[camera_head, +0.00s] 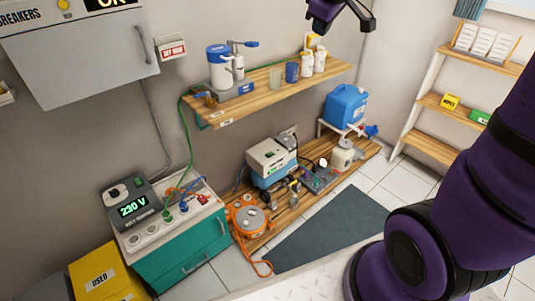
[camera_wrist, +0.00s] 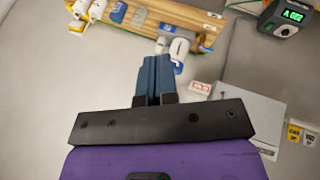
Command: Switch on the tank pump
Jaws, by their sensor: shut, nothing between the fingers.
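A white tank with a blue lid and a blue lever (camera_head: 219,66) stands on the upper wooden shelf. It also shows in the wrist view (camera_wrist: 179,48), just past my fingertips. A white-and-teal box unit (camera_head: 271,158) stands on the lower shelf. I cannot tell which one is the tank pump, and no pump switch is readable. My gripper (camera_wrist: 158,62) has its blue fingers together and empty. Part of my purple wrist shows at the top edge of the head view, above the upper shelf.
A power unit (camera_head: 131,206) reading 230 V sits on a teal cabinet (camera_head: 183,257) with sockets and cables. An orange cable reel (camera_head: 247,219), a blue jug (camera_head: 346,105) and cups (camera_head: 292,72) stand nearby. A breaker panel (camera_head: 85,55) hangs upper left.

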